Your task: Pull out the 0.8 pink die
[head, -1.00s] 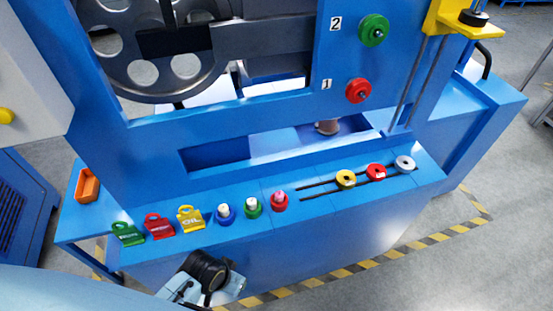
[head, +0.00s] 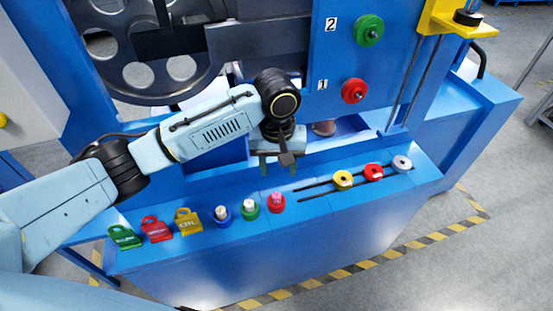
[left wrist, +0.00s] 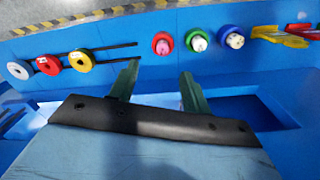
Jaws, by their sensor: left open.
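The pink die (head: 277,197) stands in a red round holder (head: 277,208) on the blue ledge, rightmost of a row of three. It also shows in the left wrist view (left wrist: 162,46), just beyond the fingertips. My left gripper (head: 277,165) hangs above and behind this row in the head view, apart from the die. Its fingers are open and empty in the left wrist view (left wrist: 159,72). My right gripper is not in view.
White-topped dies stand in a green holder (head: 249,208) and a blue holder (head: 222,216) to the left. Yellow (head: 187,222), red (head: 157,229) and green (head: 125,237) tags stand farther left. Yellow (head: 343,180), red (head: 374,172) and white (head: 401,163) discs sit by slots at right.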

